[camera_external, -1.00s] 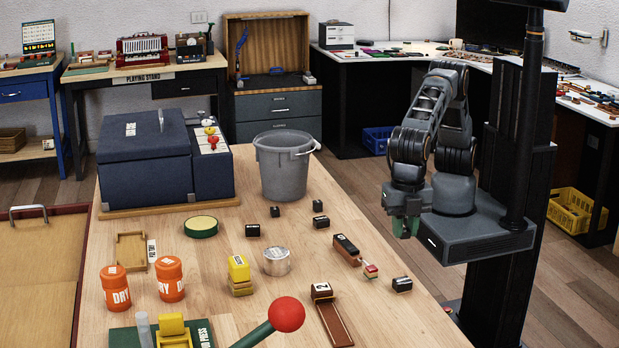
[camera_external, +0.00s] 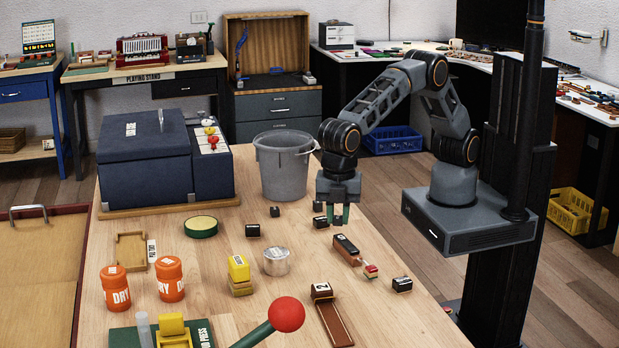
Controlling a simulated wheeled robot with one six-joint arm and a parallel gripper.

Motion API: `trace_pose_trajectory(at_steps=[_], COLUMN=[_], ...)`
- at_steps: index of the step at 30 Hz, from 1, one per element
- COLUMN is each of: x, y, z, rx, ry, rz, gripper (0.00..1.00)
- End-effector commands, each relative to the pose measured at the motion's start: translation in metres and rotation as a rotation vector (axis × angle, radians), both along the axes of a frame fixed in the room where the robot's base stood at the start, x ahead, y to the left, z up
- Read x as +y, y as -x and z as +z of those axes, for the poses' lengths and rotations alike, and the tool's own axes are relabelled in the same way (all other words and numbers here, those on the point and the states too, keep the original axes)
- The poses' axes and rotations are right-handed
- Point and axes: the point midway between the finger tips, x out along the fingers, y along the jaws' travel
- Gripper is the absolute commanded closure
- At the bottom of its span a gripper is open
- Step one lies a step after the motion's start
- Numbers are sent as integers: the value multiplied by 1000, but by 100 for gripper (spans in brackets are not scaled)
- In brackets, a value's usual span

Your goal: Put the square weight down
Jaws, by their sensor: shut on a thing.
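My gripper (camera_external: 338,215) points down above the right side of the wooden table, just right of the small black blocks and beyond the long black-and-brown block. Small black blocks stand on the table: one at the back (camera_external: 275,211), one at the left (camera_external: 253,230), one beside the gripper (camera_external: 321,222) and one near the right edge (camera_external: 402,284).
A grey bucket (camera_external: 284,172) stands behind and left of the gripper. The long black-and-brown block (camera_external: 346,249), a silver tin (camera_external: 277,261) and a yellow block (camera_external: 238,268) stand nearer the front. A red ball-ended lever (camera_external: 287,314) rises at the front. Bare wood lies between them.

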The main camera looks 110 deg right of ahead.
Motion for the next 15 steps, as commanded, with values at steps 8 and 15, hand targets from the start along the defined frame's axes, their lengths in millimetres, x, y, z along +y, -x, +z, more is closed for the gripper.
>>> trace_pose_trajectory(at_steps=[8, 15], x=[26, 36], y=[-49, -69], z=[-39, -64], rx=[3, 0], ry=[2, 0], rz=[-1, -1], gripper=[100, 100])
